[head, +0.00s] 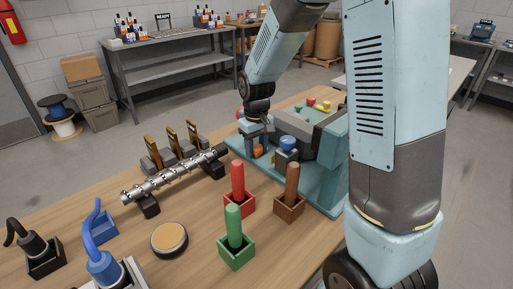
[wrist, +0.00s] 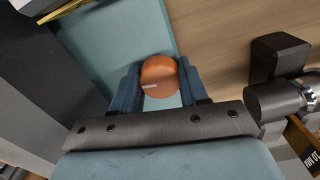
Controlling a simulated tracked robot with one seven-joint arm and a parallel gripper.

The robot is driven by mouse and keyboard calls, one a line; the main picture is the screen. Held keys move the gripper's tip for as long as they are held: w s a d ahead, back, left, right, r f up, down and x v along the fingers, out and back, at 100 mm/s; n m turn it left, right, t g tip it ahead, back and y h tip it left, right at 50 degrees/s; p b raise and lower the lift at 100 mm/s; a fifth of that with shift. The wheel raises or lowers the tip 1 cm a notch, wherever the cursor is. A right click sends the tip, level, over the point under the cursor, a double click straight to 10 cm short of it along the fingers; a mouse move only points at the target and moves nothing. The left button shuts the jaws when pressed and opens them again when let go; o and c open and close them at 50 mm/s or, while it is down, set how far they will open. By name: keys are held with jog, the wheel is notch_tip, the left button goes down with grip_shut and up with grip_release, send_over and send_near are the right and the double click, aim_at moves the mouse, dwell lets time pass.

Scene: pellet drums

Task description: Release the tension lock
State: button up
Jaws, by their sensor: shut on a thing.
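The teal machine (head: 325,190) stands on the wooden bench, right of centre in the head view. An orange round knob (head: 258,151) sits low at its left end. My gripper (head: 257,140) reaches down to this knob from above. In the wrist view the orange knob (wrist: 159,72) lies between the two dark blue fingers of my gripper (wrist: 158,88), which are shut on it. A short pale mark shows on the knob's face. The knob's underside and mount are hidden. I cannot tell which part is the tension lock.
A metal screw shaft (head: 172,174) rests on black supports to the left. Red (head: 237,181), green (head: 233,224) and brown (head: 292,181) handles stand in holders in front. A blue-topped part (head: 287,143) stands close right of my gripper. A round tan-topped disc (head: 169,237) lies on the bench.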

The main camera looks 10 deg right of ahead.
aim_at(256, 146)
jog(key=shift+n, duration=0.8)
jog(key=o, duration=1.1)
jog(key=shift+c, duration=0.2)
notch_tip(256, 146, up, 14)
jog(key=shift+f, duration=0.15)
